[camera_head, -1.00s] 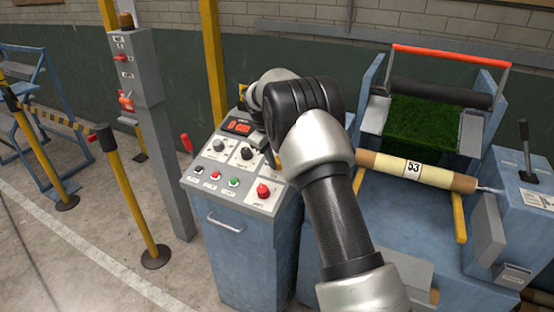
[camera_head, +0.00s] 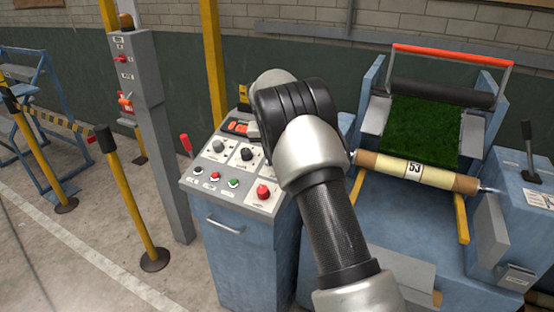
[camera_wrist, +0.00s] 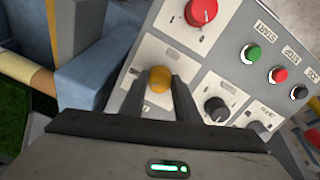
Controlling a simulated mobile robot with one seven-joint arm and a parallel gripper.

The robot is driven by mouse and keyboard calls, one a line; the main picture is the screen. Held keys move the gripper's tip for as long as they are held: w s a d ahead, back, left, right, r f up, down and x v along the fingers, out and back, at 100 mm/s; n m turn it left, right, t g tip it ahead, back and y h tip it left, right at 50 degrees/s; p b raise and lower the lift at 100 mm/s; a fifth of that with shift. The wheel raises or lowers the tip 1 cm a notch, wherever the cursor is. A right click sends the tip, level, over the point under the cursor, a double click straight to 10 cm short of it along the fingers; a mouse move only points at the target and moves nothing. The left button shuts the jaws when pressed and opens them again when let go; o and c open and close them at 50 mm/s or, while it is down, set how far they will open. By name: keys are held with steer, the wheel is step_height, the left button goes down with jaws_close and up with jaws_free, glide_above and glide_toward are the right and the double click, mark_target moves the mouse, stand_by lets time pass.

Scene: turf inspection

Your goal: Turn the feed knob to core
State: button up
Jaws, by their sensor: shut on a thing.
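A yellow-orange knob (camera_wrist: 159,76) is on the sloped grey control panel (camera_wrist: 143,48), in the wrist view. My gripper (camera_wrist: 160,86) is over the panel, with its two dark fingers on either side of this knob, shut on it. The label by the knob is hidden or too small to read, so I cannot tell its setting. In the head view my arm hides the gripper and this knob. A black knob (camera_wrist: 216,109) is beside it on the panel, and also shows in the head view (camera_head: 246,154).
A red knob (camera_wrist: 201,12) and green and red buttons (camera_wrist: 251,53) are close to the gripper. A red display (camera_head: 238,128) is partly hidden by my arm. A machine with green turf (camera_head: 423,130) and a numbered roll (camera_head: 440,178) stands at the right.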

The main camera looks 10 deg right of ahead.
steer(key=shift+m, duration=2.3)
steer(key=o, duration=1)
steer(key=shift+o, duration=0.2)
steer(key=shift+r, duration=0.15)
steer(key=v, duration=1.7)
steer(key=shift+s, duration=0.2)
steer(key=shift+d+r, duration=0.1)
steer(key=shift+r, duration=0.05)
